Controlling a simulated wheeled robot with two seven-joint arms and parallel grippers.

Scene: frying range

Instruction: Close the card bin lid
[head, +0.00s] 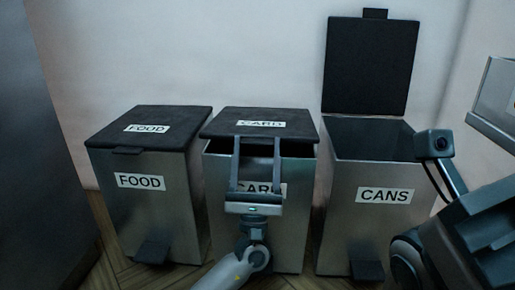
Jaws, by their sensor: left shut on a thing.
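The card bin (225,225) is the middle of three steel bins, with a CARD label on its front partly hidden by my left gripper. Its black lid (220,124) is down nearly level, with a dark gap showing between the lid and the bin's rim. My left gripper (257,142) comes up from below in front of the bin. Its two fingers reach the lid's front edge, one on each side of the lid's front tab, and are shut on it. The tab is mostly hidden.
The food bin (150,205) stands at the left with its lid (165,114) closed. The cans bin (345,225) stands at the right with its lid (370,65) raised upright. Pedals stick out at the bins' feet. A pale wall (200,50) is behind.

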